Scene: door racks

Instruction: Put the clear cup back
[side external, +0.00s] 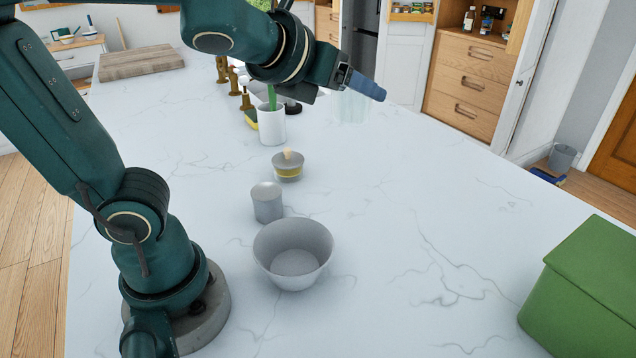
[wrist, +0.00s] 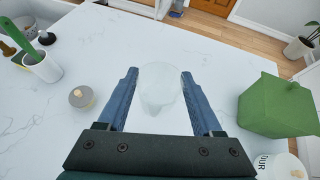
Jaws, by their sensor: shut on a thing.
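The clear cup (side external: 351,106) is see-through and faint in the side view, just below and beside my gripper (side external: 368,86). In the wrist view the clear cup (wrist: 160,92) is between the two blue fingers of my gripper (wrist: 159,72). My gripper is shut on it, with one finger on each side. In the side view the cup is over the far part of the white counter (side external: 440,220). Its base is too faint to tell its exact height above the counter.
A grey bowl (side external: 293,258), a grey cup (side external: 267,203) and a small lidded pot (side external: 288,167) stand near my base. A white utensil pot (side external: 272,125) is farther back. A green box (side external: 585,290) is at right. The counter's middle is clear.

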